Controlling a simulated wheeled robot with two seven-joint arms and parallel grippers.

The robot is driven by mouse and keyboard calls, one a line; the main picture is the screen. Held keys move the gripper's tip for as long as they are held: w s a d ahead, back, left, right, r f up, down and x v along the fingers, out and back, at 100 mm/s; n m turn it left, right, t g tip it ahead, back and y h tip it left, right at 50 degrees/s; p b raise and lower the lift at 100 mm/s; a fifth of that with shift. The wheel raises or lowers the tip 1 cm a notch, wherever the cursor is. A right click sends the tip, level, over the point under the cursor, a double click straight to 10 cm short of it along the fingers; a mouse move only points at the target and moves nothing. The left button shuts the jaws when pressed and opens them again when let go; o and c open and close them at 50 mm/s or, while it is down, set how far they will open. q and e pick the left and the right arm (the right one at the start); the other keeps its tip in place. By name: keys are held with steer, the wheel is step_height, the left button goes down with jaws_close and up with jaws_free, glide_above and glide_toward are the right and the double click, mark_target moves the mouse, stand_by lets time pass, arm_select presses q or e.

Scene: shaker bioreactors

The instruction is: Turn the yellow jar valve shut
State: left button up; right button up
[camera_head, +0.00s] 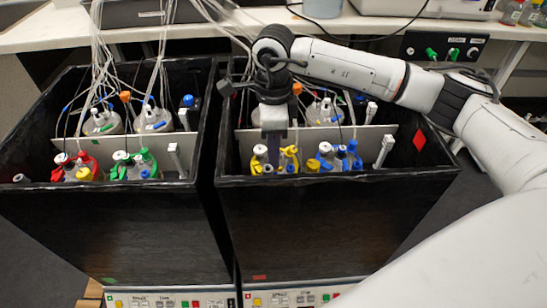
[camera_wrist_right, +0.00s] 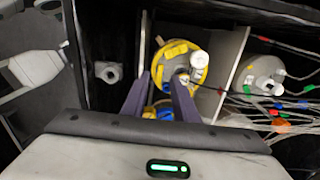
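The yellow jar (camera_head: 272,163) stands in the front row of the right black box, with a white cap and yellow parts around its neck. In the right wrist view the jar (camera_wrist_right: 174,46) shows its yellow ring, white fittings and blue pieces. My right gripper (camera_head: 274,155) points down over the jar. In the wrist view its two dark fingers (camera_wrist_right: 165,80) stand apart at the jar's near side, with blue pieces (camera_wrist_right: 164,87) visible between them. Whether the fingers touch the valve cannot be told. My left gripper is not in view.
A blue jar (camera_head: 338,158) stands right of the yellow one. A light divider panel (camera_head: 365,135) runs behind them, with more jars and tubes beyond. The left black box (camera_head: 105,215) holds red (camera_head: 75,168) and green (camera_head: 135,165) jars. Box walls rise close around.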

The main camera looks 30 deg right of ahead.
step_height(320, 180, up, 7)
stand_by(0.3)
stand_by(0.4)
